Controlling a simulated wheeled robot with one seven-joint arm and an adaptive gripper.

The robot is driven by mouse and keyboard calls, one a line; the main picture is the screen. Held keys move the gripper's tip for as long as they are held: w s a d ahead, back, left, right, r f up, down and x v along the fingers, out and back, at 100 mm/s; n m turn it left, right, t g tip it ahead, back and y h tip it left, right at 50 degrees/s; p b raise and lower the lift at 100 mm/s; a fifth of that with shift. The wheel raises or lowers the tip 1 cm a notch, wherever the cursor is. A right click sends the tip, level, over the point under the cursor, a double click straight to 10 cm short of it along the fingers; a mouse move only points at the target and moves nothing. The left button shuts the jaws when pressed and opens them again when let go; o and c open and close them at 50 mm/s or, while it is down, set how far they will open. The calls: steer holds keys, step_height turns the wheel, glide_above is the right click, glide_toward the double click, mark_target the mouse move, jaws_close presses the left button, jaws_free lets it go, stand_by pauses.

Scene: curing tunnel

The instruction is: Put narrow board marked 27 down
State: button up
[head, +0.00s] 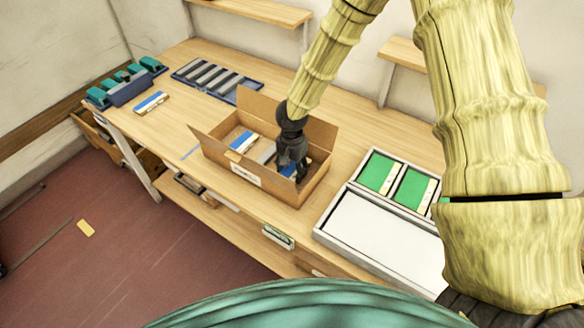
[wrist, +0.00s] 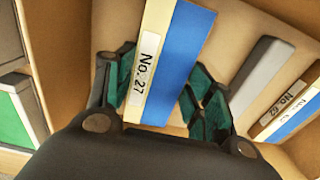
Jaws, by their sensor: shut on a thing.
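The narrow board marked 27 (wrist: 170,60) is blue and white with a cream edge strip and the label "No. 27". My gripper (wrist: 160,95) is shut on it, one green-padded finger on each side. In the head view my gripper (head: 290,168) is inside the open cardboard box (head: 252,180), at its right end, and the board is partly hidden by it. I cannot tell whether the board touches the box floor.
In the box, a grey divider (wrist: 258,75) stands beside another blue board marked 62 (wrist: 295,110). A white tray (head: 375,245) with green boards (head: 379,173) is to the right. A rack of grey strips (head: 217,77) and another blue board (head: 151,102) lie left.

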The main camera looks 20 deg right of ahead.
mark_target(292, 172)
steer(key=shift+f, duration=0.2)
steer(key=shift+f, duration=0.15)
steer(key=o, duration=1)
steer(key=shift+o, duration=0.2)
step_height(292, 172, up, 12)
steer(key=b, duration=0.3)
steer(key=shift+r, duration=0.2)
